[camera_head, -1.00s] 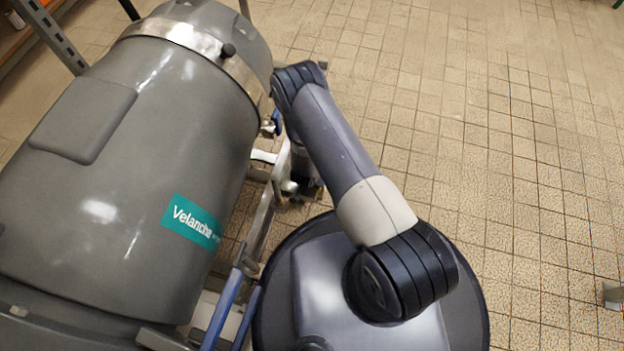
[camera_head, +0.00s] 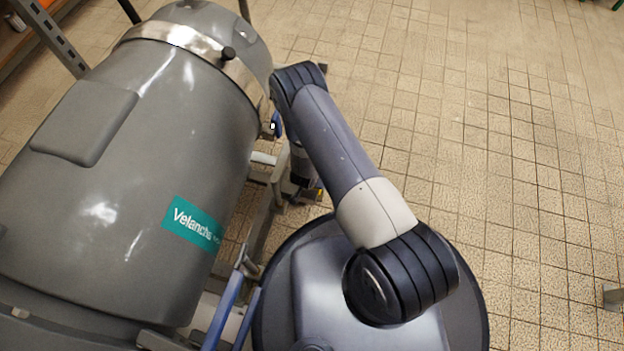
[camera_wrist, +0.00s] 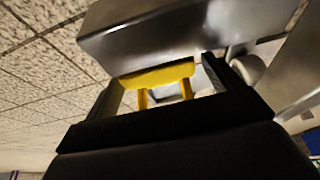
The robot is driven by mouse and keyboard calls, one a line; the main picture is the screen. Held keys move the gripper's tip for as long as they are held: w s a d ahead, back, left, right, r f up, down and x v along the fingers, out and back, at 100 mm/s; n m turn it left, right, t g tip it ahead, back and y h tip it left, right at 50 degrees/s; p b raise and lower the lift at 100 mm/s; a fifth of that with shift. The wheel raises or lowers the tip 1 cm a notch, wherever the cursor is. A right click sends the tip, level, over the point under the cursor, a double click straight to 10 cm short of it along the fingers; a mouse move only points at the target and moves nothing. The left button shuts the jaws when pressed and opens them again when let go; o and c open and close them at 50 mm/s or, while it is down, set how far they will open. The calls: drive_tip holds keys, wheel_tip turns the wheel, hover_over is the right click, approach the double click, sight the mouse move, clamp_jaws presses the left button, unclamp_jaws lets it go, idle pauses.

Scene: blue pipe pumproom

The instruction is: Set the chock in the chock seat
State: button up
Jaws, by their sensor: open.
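In the wrist view a yellow piece (camera_wrist: 158,75) with two short legs lies between the fingers of my gripper (camera_wrist: 168,84). I take it for the chock or its handle, but cannot be sure. The fingers are apart, one on each side of it, and no firm grip shows. A smooth grey metal body (camera_wrist: 150,35) lies right against the yellow piece; I cannot tell whether it is part of the chock or of the frame. In the head view my gripper is mostly hidden below my arm, beside the machine's frame. I cannot make out the chock seat.
A large grey machine drum (camera_head: 130,150) with a green label (camera_head: 193,222) fills the left. Its metal frame (camera_head: 262,215) and blue bars (camera_head: 226,308) run close beside my arm. The tiled floor (camera_head: 500,130) on the right is mostly clear. A grey foot (camera_head: 613,298) shows at the right edge.

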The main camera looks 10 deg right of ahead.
drive_tip(key=p+v, duration=0.4)
drive_tip(key=v, duration=0.7)
drive_tip(key=shift+s+a+r, duration=0.1)
drive_tip(key=shift+s+r, duration=0.05)
drive_tip(key=shift+r, duration=0.1)
drive_tip(key=b+x, duration=0.5)
drive_tip(key=x, duration=0.7)
drive_tip(key=shift+f, duration=0.2)
drive_tip(key=shift+r+p, duration=0.9)
drive_tip(key=shift+r, duration=1.15)
drive_tip(key=shift+f, duration=0.1)
